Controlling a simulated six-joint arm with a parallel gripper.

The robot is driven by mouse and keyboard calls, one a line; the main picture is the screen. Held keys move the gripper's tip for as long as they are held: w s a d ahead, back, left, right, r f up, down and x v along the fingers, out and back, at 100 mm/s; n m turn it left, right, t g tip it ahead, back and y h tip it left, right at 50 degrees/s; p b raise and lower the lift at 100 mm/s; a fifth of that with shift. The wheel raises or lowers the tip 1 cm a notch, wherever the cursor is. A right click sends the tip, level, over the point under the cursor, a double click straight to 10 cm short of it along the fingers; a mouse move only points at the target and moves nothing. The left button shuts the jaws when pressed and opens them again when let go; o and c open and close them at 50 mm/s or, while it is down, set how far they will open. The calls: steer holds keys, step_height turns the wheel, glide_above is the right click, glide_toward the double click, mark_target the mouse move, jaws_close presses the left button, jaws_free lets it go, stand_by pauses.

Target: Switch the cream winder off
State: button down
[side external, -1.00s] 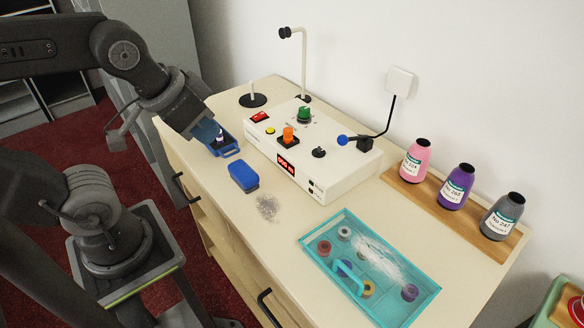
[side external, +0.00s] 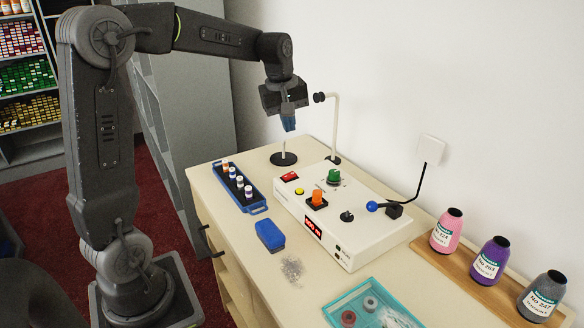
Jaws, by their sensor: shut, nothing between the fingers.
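The cream winder (side external: 365,228) is a long box on the counter, with a lit red display (side external: 313,227) on its front. A red rocker switch (side external: 290,176) sits at the left back of its top. Near it are a yellow button (side external: 299,191), an orange knob (side external: 317,197), a green piece (side external: 334,177) and a black knob (side external: 346,216). My gripper (side external: 289,126) is shut and empty, pointing down in the air above the winder's left back end, apart from it. Which way the rocker is tipped is too small to tell.
A bent cream post (side external: 337,130) and a black disc base (side external: 284,159) stand behind the winder. A blue tray (side external: 262,210) of small spools and a blue box (side external: 270,236) lie left. A teal tray (side external: 345,301) is in front. Large cones stand on a board (side external: 463,267).

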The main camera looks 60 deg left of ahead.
mark_target(292, 175)
steer(key=w+a+f+n, duration=0.2)
steer(key=a+n, duration=0.1)
steer(key=a, duration=0.2)
steer(key=shift+w+a+f+g, duration=0.15)
steer(key=shift+w+f+g, duration=0.15)
steer(key=shift+w, duration=0.05)
steer(key=shift+f, duration=0.1)
steer(key=f, duration=0.4)
steer(key=w+f, duration=0.1)
steer(key=f, duration=0.8)
steer(key=shift+w+f, duration=0.35)
steer(key=shift+f, duration=0.1)
steer(key=shift+f, duration=0.2)
steer(key=shift+s, duration=0.15)
